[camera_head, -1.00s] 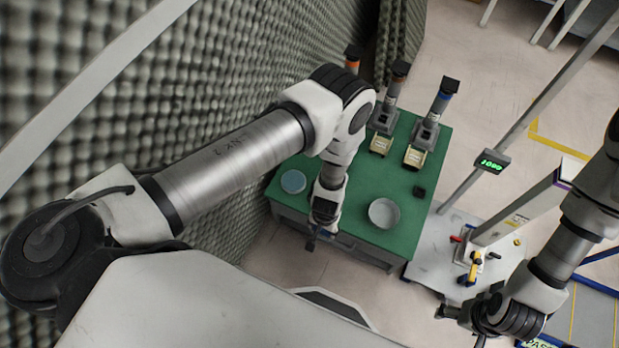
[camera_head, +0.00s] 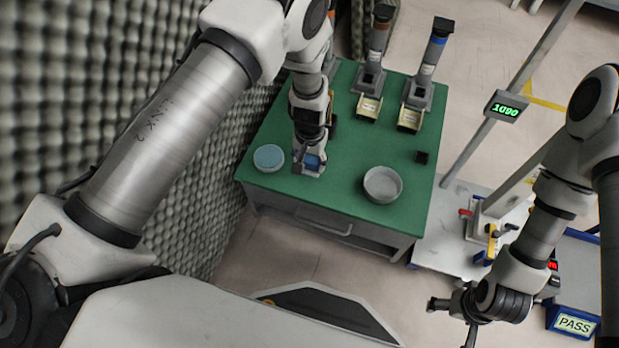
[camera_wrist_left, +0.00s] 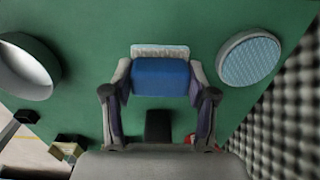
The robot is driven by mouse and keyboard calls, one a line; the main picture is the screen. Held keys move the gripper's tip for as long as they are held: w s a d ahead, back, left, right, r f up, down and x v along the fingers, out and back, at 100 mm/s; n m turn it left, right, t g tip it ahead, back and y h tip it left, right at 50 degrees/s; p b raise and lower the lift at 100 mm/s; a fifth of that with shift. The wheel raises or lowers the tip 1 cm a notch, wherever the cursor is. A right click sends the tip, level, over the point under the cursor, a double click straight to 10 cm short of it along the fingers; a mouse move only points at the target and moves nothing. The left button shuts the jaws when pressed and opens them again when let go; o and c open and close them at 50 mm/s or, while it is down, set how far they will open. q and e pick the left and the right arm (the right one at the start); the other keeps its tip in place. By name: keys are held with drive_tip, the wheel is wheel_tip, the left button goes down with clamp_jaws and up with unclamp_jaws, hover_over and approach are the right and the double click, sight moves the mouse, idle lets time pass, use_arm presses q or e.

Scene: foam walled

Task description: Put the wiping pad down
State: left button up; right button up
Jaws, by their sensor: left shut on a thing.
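The wiping pad, a blue block with a pale underside, is in my left gripper (camera_head: 308,166). It shows in the head view (camera_head: 314,162) and in the left wrist view (camera_wrist_left: 160,77), between the two fingers (camera_wrist_left: 160,95). The gripper points down over the front left part of the green table (camera_head: 330,205). I cannot tell whether the pad's underside touches the table. My right gripper (camera_head: 452,318) is off the table at the lower right, its fingers apart and empty.
A round dish with a light blue face (camera_head: 269,156) lies just left of the pad. A grey bowl (camera_head: 383,185) stands to the right. Bottle-like devices (camera_head: 419,85) stand at the back, and a small black block (camera_head: 422,157) lies at the right. Foam (camera_head: 200,150) walls the left side.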

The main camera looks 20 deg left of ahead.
sight(309, 166)
use_arm(q)
drive_tip(key=shift+w+a+f, duration=0.1)
drive_tip(key=shift+w+f, duration=0.15)
wheel_tip(309, 166, down, 3)
drive_tip(key=b, duration=0.4)
drive_tip(key=shift+f, duration=0.1)
drive_tip(key=shift+r, duration=0.25)
drive_tip(key=shift+f, duration=0.2)
drive_tip(key=o, duration=1.1)
drive_tip(key=shift+o, duration=0.2)
use_arm(e)
wheel_tip(309, 166, down, 4)
drive_tip(key=shift+f, duration=0.2)
use_arm(q)
drive_tip(key=shift+r, duration=0.1)
